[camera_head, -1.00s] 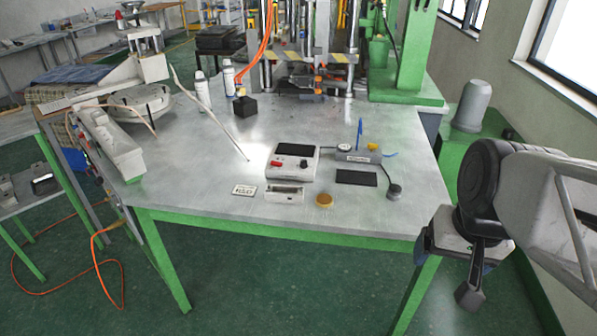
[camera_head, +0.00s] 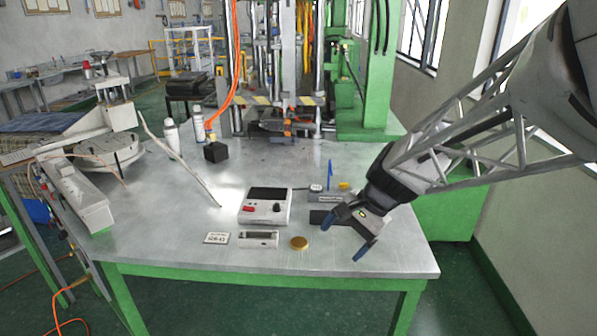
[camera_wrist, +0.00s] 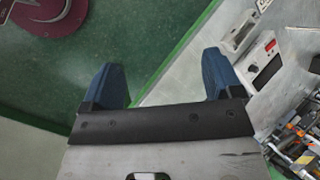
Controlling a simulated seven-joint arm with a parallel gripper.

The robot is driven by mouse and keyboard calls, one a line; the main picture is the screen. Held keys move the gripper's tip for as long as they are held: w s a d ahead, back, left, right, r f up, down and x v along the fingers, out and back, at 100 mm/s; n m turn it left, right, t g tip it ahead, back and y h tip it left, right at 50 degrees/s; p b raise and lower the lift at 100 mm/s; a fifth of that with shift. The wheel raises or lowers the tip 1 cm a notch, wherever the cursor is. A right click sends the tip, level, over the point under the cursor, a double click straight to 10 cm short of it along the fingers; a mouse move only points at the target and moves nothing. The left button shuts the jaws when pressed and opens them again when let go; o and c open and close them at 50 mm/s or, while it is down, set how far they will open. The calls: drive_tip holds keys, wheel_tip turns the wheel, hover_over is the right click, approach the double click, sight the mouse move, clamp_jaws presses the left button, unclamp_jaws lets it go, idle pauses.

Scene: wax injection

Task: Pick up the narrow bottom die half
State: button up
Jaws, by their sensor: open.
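A small narrow metal block (camera_head: 258,239) with a dark slot lies near the table's front edge in the head view. It looks like the narrow bottom die half, though I cannot be sure. It also seems to show in the wrist view (camera_wrist: 236,36), beyond the right finger. My gripper (camera_head: 345,236) is open and empty, to the right of the block and apart from it, near the right front of the table. In the wrist view my gripper (camera_wrist: 160,66) has its blue fingers wide apart, with floor and table edge between them.
A control box (camera_head: 264,206) stands behind the block. A label plate (camera_head: 216,238) lies left of it and a round gold piece (camera_head: 299,243) right. A dark pad (camera_head: 322,217) lies beside my gripper. A thin rod slants at left. The front strip of the grey table (camera_head: 200,262) is clear.

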drive_tip(key=w+a+f+m+g+y, duration=0.1)
drive_tip(key=w+a+f+m+y, duration=0.5)
drive_tip(key=w, duration=0.7)
drive_tip(key=m+t+y, duration=0.1)
drive_tip(key=m, duration=0.4)
approach(266, 235)
drive_tip(key=shift+s+a+r, duration=0.2)
drive_tip(key=shift+s+a, duration=0.55)
drive_tip(key=shift+s, duration=0.15)
drive_tip(key=shift+x, duration=1.3)
drive_tip(key=shift+a, duration=0.1)
drive_tip(key=shift+x, duration=2.5)
